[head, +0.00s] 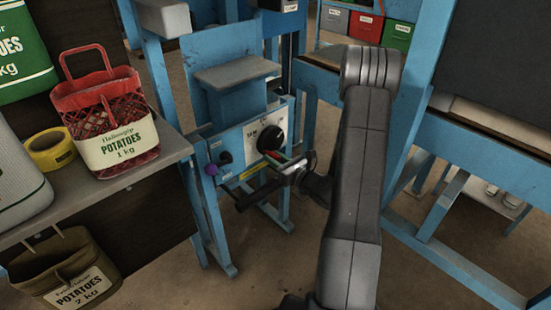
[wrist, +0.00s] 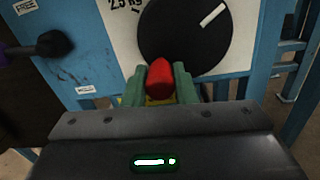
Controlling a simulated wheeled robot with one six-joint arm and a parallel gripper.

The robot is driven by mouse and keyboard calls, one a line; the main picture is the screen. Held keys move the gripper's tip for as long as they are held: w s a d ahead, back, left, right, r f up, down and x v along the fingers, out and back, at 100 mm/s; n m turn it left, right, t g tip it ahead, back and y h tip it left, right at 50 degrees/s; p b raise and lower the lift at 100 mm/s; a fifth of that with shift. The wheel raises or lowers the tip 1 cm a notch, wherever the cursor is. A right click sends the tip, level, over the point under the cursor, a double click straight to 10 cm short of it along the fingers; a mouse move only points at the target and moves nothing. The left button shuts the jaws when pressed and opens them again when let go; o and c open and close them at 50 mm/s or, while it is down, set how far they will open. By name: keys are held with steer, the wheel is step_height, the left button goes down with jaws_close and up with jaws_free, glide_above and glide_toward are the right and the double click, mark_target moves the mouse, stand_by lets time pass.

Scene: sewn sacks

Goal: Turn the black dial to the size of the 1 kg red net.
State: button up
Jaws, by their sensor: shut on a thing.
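The black dial (head: 270,138) is on the white plate of the blue machine. In the wrist view the dial (wrist: 185,40) has a white mark pointing to the upper right; a 2.5 kg label (wrist: 124,5) is at its upper left. My gripper (head: 287,163) is in front of the dial's lower part. In the wrist view my gripper's green fingers (wrist: 160,85) are shut on a red knob (wrist: 159,76) that overlaps the dial's lower edge. I cannot tell whether the knob belongs to the dial. The red net (head: 118,128), labelled potatoes 1 kg, stands on the shelf at left.
A black lever knob (wrist: 55,43) is left of the dial, under a FREE label. A purple knob (head: 211,170) is on the machine's left side. Yellow tape (head: 50,150) and other sacks are at far left. Blue frames stand right of my arm.

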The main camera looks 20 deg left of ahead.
steer(key=o, duration=1)
steer(key=p+v, duration=0.1)
steer(key=v, duration=1.2)
steer(key=shift+s+d+p, duration=0.2)
steer(key=shift+d+p, duration=0.2)
steer(key=b+x, duration=0.2)
steer(key=x, duration=1.2)
steer(key=shift+f+n, duration=0.1)
steer(key=shift+n, duration=0.2)
